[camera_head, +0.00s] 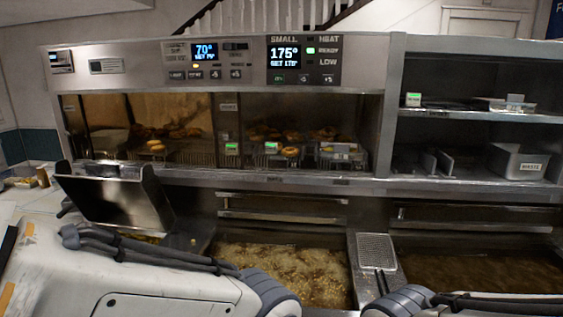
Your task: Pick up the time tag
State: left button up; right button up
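Several small tags with green faces are in view, and I cannot tell which one is the time tag. One green-and-white tag (412,99) stands at the left end of the upper right shelf. Two more, a left tag (231,148) and a right tag (271,147), sit at the front of the warming cabinet near the fried food. Their writing is too small to read. Parts of both my arms show along the bottom edge, over the fryers. Neither gripper shows, so I cannot tell their state or what they hold.
The warming cabinet (215,66) holds fried pieces behind wire racks. Fryer vats with bubbling oil (285,265) and darker oil (480,272) lie below. A tilted metal lid (115,195) is at left.

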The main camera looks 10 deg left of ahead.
aim_at(271, 148)
jog(key=u, duration=0.25)
jog(key=k, duration=0.15)
jog(key=z, duration=1.05)
jog(key=i, duration=1.05)
jog(key=u, duration=0.4)
